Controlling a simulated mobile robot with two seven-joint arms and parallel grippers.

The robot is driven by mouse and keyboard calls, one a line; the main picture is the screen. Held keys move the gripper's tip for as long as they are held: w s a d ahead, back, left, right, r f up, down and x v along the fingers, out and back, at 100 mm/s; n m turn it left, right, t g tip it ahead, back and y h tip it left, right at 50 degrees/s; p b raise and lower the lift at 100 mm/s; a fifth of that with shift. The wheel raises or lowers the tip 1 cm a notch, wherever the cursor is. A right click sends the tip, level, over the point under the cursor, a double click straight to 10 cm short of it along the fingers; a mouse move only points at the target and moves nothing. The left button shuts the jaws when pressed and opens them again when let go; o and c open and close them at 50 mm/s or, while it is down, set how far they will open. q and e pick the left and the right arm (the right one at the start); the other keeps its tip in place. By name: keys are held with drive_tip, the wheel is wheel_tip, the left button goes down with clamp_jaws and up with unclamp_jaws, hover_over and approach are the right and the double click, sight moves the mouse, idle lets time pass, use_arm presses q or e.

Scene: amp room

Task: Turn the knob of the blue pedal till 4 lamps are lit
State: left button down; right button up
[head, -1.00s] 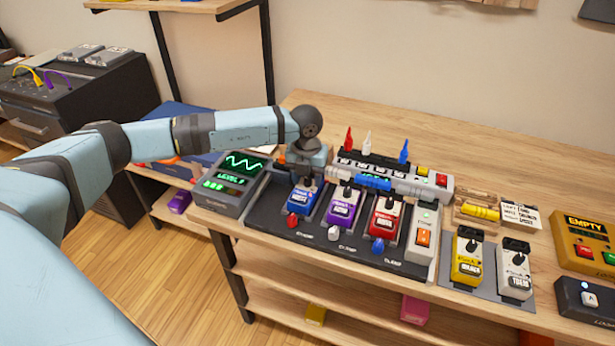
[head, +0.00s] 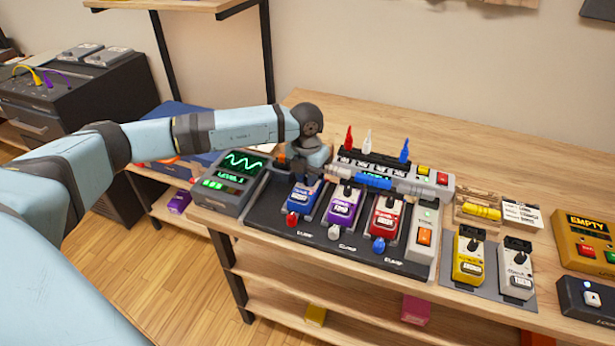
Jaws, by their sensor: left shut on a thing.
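The blue pedal (head: 304,197) is the leftmost of the row on the dark pedal board. My left gripper (head: 308,178) reaches down over its top from behind and is shut on the knob, which the fingers and wrist hide. The level meter box (head: 236,178) stands left of the board. It shows a green wave above a row of lamps (head: 213,184). Green lamps are lit at the left of this row; their exact count is too small to tell. My right gripper is not in view.
A purple pedal (head: 342,208) and a red pedal (head: 385,215) stand close to the right on the pedal board (head: 340,247). A long grey unit (head: 432,183) with red, white and blue plugs lies behind. Bare wooden tabletop (head: 480,150) lies farther back.

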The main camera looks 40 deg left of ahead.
sight(306, 178)
use_arm(q)
drive_tip(key=c, duration=1)
unclamp_jaws()
drive_tip(key=shift+r, duration=0.1)
wheel_tip(306, 178, up, 14)
drive_tip(key=shift+a+f, duration=0.15)
drive_tip(key=shift+s+f, duration=0.1)
